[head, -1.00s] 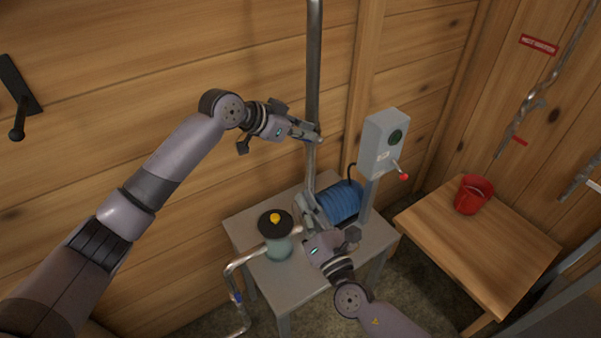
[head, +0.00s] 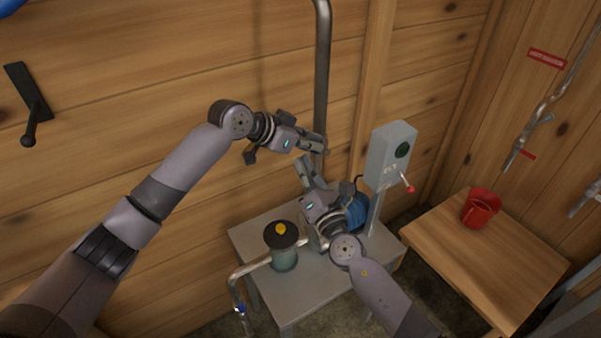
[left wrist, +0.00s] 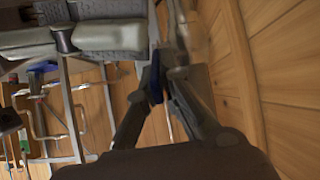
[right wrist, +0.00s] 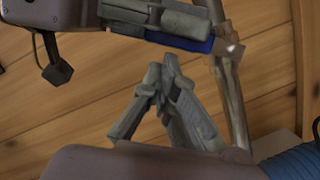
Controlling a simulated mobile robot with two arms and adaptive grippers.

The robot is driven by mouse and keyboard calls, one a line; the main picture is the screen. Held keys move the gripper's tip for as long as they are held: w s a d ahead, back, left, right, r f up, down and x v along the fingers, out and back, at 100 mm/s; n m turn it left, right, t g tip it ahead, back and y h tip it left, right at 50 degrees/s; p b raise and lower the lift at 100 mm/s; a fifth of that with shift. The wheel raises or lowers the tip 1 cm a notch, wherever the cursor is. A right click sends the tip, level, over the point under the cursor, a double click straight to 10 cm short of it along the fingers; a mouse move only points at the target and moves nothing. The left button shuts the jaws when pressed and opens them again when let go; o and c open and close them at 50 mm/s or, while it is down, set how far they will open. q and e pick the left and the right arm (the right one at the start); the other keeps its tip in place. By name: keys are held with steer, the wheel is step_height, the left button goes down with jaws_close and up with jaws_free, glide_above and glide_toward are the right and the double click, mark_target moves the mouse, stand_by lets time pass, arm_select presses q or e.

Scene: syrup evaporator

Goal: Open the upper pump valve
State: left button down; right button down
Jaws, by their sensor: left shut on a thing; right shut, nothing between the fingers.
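The upper valve's blue handle (right wrist: 196,43) shows at the grey vertical pipe (head: 322,75). My left gripper (head: 324,148) is shut on this blue handle, which also shows between its fingertips in the left wrist view (left wrist: 155,83). The fingers hide most of the handle and the valve body. My right gripper (head: 304,165) is shut and empty, just below the left gripper and beside the pipe. Its closed fingertips show in the right wrist view (right wrist: 160,75), apart from the handle.
A pump with a dark cap (head: 285,236) and yellow knob stands on the grey table (head: 300,292), beside a blue coil (head: 355,212). A control box (head: 390,150) with a red-tipped lever is close on the right. A wooden table (head: 490,262) holds a red pail (head: 480,208).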

steer(key=shift+w+d+r, duration=0.2)
steer(key=shift+d+r, duration=0.05)
steer(key=shift+r, duration=0.5)
arm_select(q)
steer(key=c, duration=2.1)
jaws_free()
steer(key=o, duration=0.3)
steer(key=shift+o, duration=0.2)
arm_select(e)
steer(key=shift+f, duration=0.1)
steer(key=shift+f, duration=0.1)
